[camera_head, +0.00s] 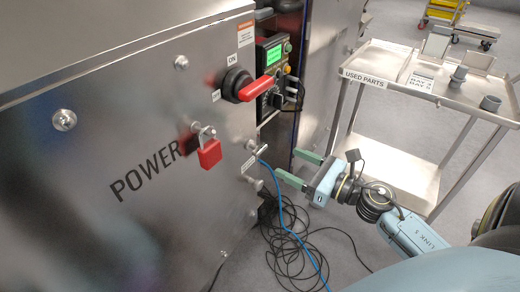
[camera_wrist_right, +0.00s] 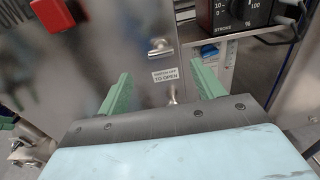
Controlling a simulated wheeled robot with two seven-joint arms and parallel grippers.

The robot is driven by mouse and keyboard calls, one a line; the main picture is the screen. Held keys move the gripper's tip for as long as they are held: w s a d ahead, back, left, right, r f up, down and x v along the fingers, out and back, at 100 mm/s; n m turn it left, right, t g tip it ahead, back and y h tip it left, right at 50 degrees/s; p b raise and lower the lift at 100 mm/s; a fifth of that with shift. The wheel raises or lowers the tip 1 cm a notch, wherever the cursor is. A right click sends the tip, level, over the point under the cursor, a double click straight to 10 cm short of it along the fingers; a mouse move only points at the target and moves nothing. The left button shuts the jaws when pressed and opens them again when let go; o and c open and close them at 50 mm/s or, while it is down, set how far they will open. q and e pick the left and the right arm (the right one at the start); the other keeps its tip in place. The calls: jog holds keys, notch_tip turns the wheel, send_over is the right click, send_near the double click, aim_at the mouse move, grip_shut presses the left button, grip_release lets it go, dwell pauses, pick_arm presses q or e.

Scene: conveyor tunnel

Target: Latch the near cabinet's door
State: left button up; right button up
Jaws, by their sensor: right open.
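The near cabinet (camera_head: 110,130) fills the left of the head view, its steel face marked POWER. A red rotary switch handle (camera_head: 257,88) sits beside an ON label. A red padlock (camera_head: 209,153) hangs below it; part of it shows in the wrist view (camera_wrist_right: 52,14). A small metal latch handle (camera_wrist_right: 160,46) is on the face near its right edge, above a "switch off to open" label (camera_wrist_right: 166,75) and a metal knob (camera_wrist_right: 173,96). My right gripper (camera_head: 286,163) is open and empty, its green fingers pointing at this edge, apart from it. Whether the latch is engaged is unclear.
A green-screened meter (camera_head: 272,60) is in the dark gap right of the cabinet face. Black cables (camera_head: 300,250) and a blue cable (camera_head: 284,205) lie on the floor below my gripper. A "used parts" cart (camera_head: 400,90) stands to the right.

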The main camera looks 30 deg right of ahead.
aim_at(263, 150)
pick_arm(q)
jog(key=s+g, duration=0.1)
jog(key=s+a+f, duration=0.1)
jog(key=s+g, duration=0.1)
jog(key=shift+s+a+f+g+y+p, duration=0.2)
jog(key=shift+s+g+y+p, duration=0.1)
jog(key=shift+s+p, duration=0.1)
pick_arm(e)
jog(key=x, duration=1)
jog(key=shift+w, duration=0.2)
jog(key=shift+c, duration=0.2)
jog(key=c, duration=0.9)
